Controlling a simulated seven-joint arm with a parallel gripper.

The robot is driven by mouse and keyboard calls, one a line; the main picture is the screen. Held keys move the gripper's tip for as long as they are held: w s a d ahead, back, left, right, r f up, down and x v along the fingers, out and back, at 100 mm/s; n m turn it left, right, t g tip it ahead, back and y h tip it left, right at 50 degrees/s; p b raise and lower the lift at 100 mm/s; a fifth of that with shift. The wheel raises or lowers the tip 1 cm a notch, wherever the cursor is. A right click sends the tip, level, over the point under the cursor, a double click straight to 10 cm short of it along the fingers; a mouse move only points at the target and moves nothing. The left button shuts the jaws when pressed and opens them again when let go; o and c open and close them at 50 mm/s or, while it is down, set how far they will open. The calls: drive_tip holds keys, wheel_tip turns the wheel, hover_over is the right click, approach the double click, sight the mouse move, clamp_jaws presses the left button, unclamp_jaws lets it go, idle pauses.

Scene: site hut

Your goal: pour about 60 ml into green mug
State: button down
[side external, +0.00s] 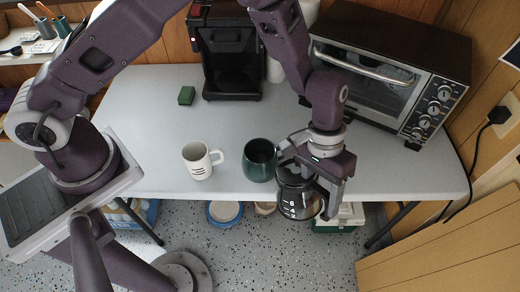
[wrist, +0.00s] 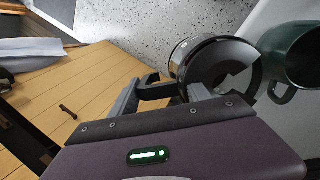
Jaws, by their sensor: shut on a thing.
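The green mug (side external: 260,160) stands upright near the front edge of the grey table; it also shows at the right of the wrist view (wrist: 292,58). My gripper (side external: 318,185) is shut on the handle of a glass coffee carafe (side external: 297,199) with a black lid and white number marks. The wrist view shows the jaws (wrist: 165,97) at the black handle and the carafe (wrist: 215,68) close beside the mug. The carafe is just right of the mug, at the table's front edge. I cannot tell the liquid level or see any stream.
A white mug (side external: 199,160) with dark print stands left of the green mug. A black coffee maker (side external: 231,60), a green sponge (side external: 187,96) and a toaster oven (side external: 385,75) are at the back. The middle of the table (side external: 150,115) is clear. Bins sit below the table.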

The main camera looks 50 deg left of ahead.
drive_tip(key=shift+w+a+r+h, duration=0.1)
drive_tip(key=shift+a+r+h, duration=0.55)
drive_tip(key=shift+a+h, duration=0.35)
drive_tip(key=shift+w+a+r+h, duration=0.1)
drive_tip(key=shift+a+r+h, duration=0.2)
drive_tip(key=shift+a+h, duration=0.4)
drive_tip(key=shift+a+r+h, duration=0.3)
drive_tip(key=shift+a+h, duration=0.2)
drive_tip(key=shift+a, duration=0.3)
drive_tip(key=w+a+r+m+g+h+p, duration=0.1)
drive_tip(key=a+r+g+h+p, duration=0.1)
drive_tip(key=a+r+h, duration=0.4)
drive_tip(key=shift+a+r+h, duration=0.2)
drive_tip(key=shift+a+h, duration=2)
drive_tip(key=shift+a, duration=0.05)
drive_tip(key=shift+a+r+m+h+p, duration=0.15)
drive_tip(key=shift+a+m+h+p, duration=0.15)
drive_tip(key=shift+a+h+p, duration=0.4)
